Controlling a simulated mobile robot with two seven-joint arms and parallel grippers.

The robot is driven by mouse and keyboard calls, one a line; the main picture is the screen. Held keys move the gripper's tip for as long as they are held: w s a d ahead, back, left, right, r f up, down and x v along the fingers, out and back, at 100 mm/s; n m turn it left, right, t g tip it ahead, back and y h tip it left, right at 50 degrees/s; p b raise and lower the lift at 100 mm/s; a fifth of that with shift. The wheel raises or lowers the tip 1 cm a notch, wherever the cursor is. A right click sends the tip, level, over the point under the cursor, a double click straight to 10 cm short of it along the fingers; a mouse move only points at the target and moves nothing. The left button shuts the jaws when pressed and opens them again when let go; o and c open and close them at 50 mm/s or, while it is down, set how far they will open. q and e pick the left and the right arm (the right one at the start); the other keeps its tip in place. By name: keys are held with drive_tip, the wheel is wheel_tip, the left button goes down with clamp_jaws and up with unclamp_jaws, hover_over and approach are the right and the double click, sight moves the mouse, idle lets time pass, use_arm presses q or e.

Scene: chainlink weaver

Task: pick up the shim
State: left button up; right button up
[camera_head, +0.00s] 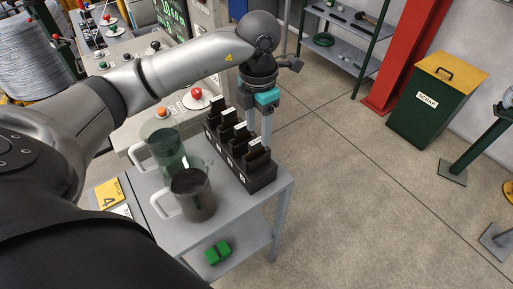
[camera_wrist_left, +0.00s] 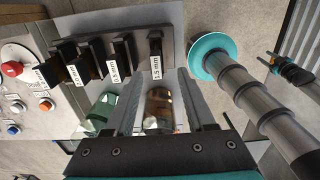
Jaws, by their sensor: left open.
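A black rack (camera_head: 262,181) stands on the small grey table and holds several upright dark plates with white labels, which look like the shims. The nearest one (camera_head: 257,160) is at the rack's front end. In the left wrist view the rack (camera_wrist_left: 168,22) runs across the top, and one plate (camera_wrist_left: 155,46) bears a "1.5 mm" label, close to the line between my fingers. My left gripper (camera_head: 259,138) points down over the rack's right side, open with nothing between its fingers. Its fingers (camera_wrist_left: 161,82) also show in the wrist view.
Two clear jugs with handles, one empty-looking (camera_head: 163,140) and one with dark contents (camera_head: 192,194), stand left of the rack. A green block (camera_head: 217,252) lies on the lower shelf. A control panel with buttons (camera_head: 197,96) is behind.

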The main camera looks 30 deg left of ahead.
sight(256, 141)
use_arm(q)
drive_tip(key=f, duration=0.5)
drive_tip(key=shift+w+a+f+p, duration=0.1)
drive_tip(key=shift+a+p, duration=0.15)
drive_tip(key=shift+p, duration=0.1)
clamp_jaws()
